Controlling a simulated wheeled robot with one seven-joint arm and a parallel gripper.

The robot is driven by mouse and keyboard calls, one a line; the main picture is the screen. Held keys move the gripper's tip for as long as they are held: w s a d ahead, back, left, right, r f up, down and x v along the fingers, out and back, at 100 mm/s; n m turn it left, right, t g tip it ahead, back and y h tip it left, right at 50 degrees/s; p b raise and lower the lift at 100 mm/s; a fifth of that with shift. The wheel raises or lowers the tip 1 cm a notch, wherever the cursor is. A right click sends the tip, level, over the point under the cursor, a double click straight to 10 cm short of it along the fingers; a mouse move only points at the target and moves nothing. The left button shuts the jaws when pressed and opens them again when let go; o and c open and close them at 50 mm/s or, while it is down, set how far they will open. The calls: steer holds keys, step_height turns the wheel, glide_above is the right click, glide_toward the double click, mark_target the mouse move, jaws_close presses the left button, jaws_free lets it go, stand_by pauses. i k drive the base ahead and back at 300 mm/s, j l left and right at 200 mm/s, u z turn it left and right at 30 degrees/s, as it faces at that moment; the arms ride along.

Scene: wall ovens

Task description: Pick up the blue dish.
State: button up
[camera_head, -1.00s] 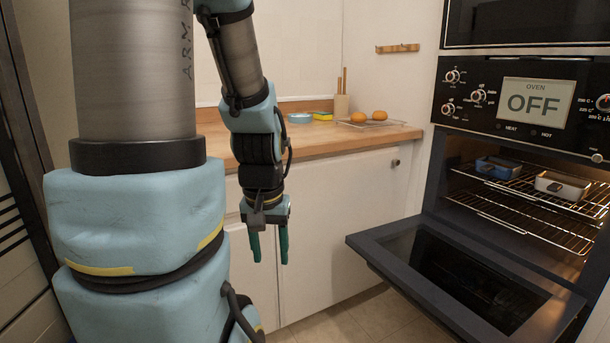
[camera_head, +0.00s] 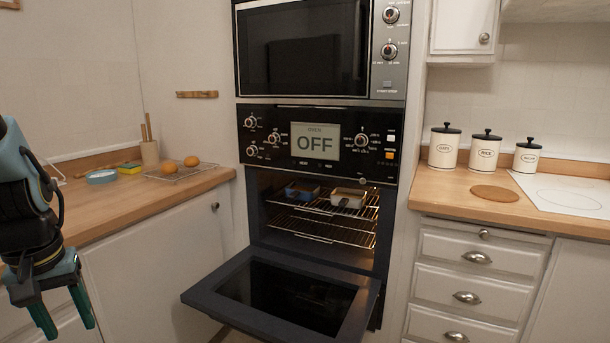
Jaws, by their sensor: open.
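The blue dish (camera_head: 302,190) stands on the left of the upper rack inside the open lower oven. A pale dish (camera_head: 348,197) stands to its right on the same rack (camera_head: 327,210). My gripper (camera_head: 63,318) hangs at the lower left of the view, fingers pointing down, open and empty. It is in front of the left counter, well to the left of the oven and apart from both dishes. The oven door (camera_head: 285,292) is folded down.
The lowered door juts out below the oven opening. Drawers (camera_head: 468,272) and a counter with canisters (camera_head: 485,150) stand at right.

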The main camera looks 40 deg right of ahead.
mark_target(299, 194)
steer(key=z, duration=1.3)
steer(key=i+l+u, duration=0.1)
steer(key=i+u, duration=0.15)
steer(key=i, duration=0.15)
steer(key=i+l+u, duration=0.15)
steer(key=i+u, duration=0.15)
steer(key=i+l+u, duration=0.25)
steer(key=i, duration=0.2)
